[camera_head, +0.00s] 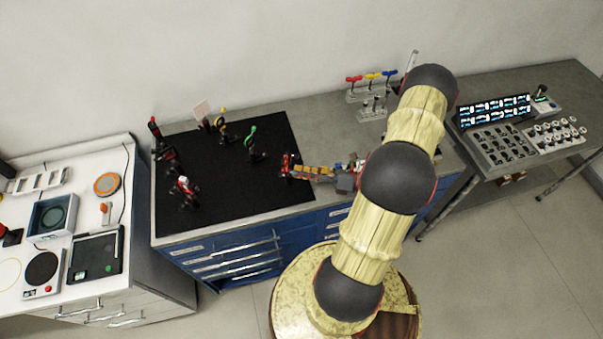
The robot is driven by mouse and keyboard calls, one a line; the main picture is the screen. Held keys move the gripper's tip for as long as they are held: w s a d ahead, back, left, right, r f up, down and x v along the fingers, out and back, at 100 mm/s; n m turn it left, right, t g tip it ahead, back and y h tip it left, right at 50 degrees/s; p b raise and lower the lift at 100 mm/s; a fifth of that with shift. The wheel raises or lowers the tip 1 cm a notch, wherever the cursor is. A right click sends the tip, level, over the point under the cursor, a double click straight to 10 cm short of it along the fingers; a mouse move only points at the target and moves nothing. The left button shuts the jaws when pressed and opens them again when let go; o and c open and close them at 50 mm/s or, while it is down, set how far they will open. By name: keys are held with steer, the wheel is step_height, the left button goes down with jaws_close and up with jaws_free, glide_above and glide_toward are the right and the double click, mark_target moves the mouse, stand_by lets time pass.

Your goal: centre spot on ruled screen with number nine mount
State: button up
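Several small optical mounts stand on the black breadboard (225,195). A pale, tilted panel (202,109) at its back edge looks like the screen; no ruling or spot can be made out. My gripper (294,170) reaches left over the board's right edge. Its tips are at a small red and black mount (287,160); touching or just beside it, I cannot tell. The finger gap is too small to read. Other mounts are a yellow-topped one (222,124), a green-topped one (252,141) and a red and black one (185,189). No mount numbers are legible.
Red, yellow and blue levers (371,77) stand on the bench behind my arm. A console (500,125) with lit displays is at the right. A white side bench (75,200) with instruments is at the left. The board's front middle is bare.

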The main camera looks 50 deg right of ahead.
steer(key=o, duration=0.3)
steer(key=v, duration=1.2)
stand_by(0.6)
